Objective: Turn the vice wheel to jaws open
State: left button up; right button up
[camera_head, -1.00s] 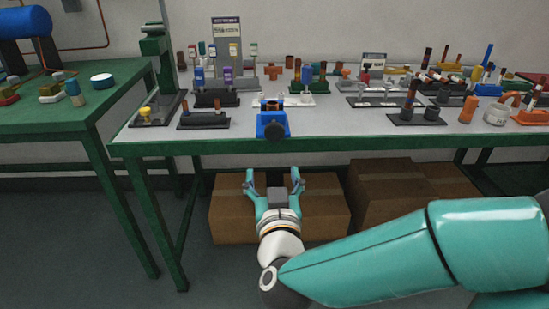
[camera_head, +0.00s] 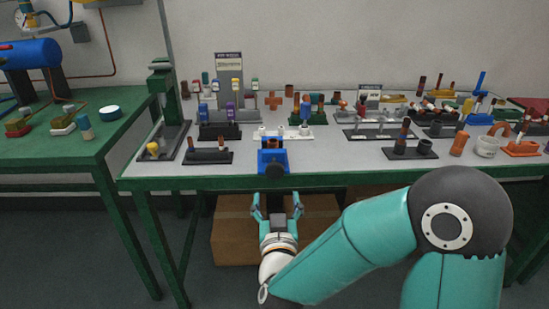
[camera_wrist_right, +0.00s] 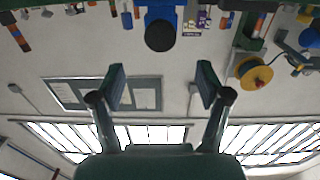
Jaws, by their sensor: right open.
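The blue vice (camera_head: 272,156) is fixed at the front edge of the workbench. Its dark round wheel (camera_head: 273,171) faces me. My right gripper (camera_head: 276,202) is below the bench edge, under the wheel and apart from it, with its two fingers spread and nothing between them. In the right wrist view the vice (camera_wrist_right: 162,8) and its dark wheel (camera_wrist_right: 160,36) show at the top, beyond the open fingertips (camera_wrist_right: 161,82). The gap between the vice jaws is too small to judge. My left gripper is not in view.
The green-framed workbench (camera_head: 340,155) carries several racks of coloured parts behind and beside the vice. A second green table (camera_head: 100,150) stands at left. A cardboard box (camera_head: 232,240) lies under the bench, behind my right gripper.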

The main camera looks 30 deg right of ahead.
aim_at(275, 175)
jog(key=shift+y, duration=0.4)
jog(key=p+x, duration=0.6)
jog(key=x, duration=0.5)
jog(key=shift+w+d, duration=0.2)
jog(key=shift+d, duration=0.05)
jog(key=shift+c, duration=0.3)
jog(key=c, duration=1.1)
jog(key=shift+f, duration=0.1)
